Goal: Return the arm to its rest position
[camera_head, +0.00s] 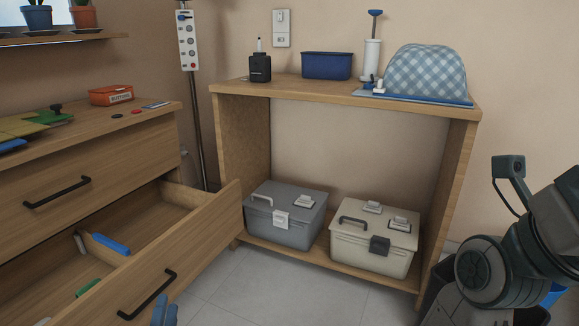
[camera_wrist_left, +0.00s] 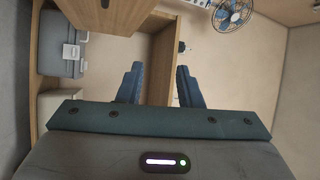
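My left gripper (camera_wrist_left: 160,85) shows in the left wrist view with its two blue fingers apart and nothing visible between them. Beyond the fingers is the open drawer (camera_wrist_left: 157,60). In the head view only the blue fingertips of my left gripper (camera_head: 164,311) show at the bottom edge, in front of the open drawer (camera_head: 190,247). A dark grey arm of mine (camera_head: 510,255) is at the right edge of the head view. I cannot make out my right gripper's fingers.
The drawer juts out from the wooden dresser (camera_head: 95,165). A wooden shelf (camera_head: 345,93) stands behind, with a grey toolbox (camera_head: 287,222) and a beige toolbox (camera_head: 372,250) on its lower board. Tiled floor (camera_head: 275,290) is clear in front. The wrist view shows a fan (camera_wrist_left: 232,14).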

